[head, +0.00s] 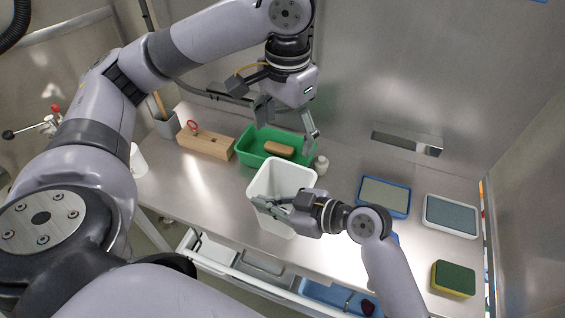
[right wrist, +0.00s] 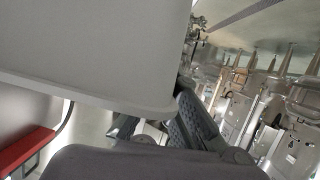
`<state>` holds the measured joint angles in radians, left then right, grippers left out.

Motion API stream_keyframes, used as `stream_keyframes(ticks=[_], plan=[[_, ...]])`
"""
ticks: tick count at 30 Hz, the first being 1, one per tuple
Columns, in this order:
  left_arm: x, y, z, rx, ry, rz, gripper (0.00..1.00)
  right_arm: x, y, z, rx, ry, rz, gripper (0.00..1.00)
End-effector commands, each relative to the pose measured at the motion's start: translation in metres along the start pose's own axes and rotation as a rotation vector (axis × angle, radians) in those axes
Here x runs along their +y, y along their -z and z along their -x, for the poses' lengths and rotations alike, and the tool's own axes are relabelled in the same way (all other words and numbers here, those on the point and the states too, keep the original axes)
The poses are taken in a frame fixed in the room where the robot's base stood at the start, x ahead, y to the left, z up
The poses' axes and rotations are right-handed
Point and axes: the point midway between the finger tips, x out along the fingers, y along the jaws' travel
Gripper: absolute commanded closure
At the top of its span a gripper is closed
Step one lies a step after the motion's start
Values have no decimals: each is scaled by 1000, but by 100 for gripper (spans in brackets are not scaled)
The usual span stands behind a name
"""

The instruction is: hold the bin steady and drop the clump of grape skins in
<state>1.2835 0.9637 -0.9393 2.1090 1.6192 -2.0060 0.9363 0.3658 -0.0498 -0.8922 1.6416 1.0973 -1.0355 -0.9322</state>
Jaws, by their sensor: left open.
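The white bin (head: 259,183) stands upright near the table's front edge; its wall also fills the upper left of the right wrist view (right wrist: 90,45). My right gripper (head: 266,205) is at the bin's near side, its fingers by the rim. The right wrist view shows a finger pad close to the bin's edge, but not clearly whether the jaws are closed on the wall. My left gripper (head: 288,118) is open and empty above the green tray, behind the bin. A small dark red lump (head: 367,307) lies in the open drawer; it may be the grape skins.
The green tray (head: 246,157) holds a brown brush (head: 279,149), with a small white bottle (head: 321,164) beside it. A wooden block (head: 205,143) stands left. Blue (head: 384,196) and white (head: 451,215) trays and a sponge (head: 453,279) are right. The drawer (head: 262,277) is open in front.

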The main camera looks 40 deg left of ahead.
Motion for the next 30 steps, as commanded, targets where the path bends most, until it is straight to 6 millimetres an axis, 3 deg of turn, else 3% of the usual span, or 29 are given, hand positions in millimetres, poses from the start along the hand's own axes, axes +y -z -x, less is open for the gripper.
stream_keyframes(ticks=[12,24,30], plan=[[0,0,3,0,0,0,21,0,0,0,0,0,0,100],[0,0,3,0,0,1,21,0,0,0,0,0,0,72],[0,0,3,0,0,1,21,0,0,0,0,0,0,72]])
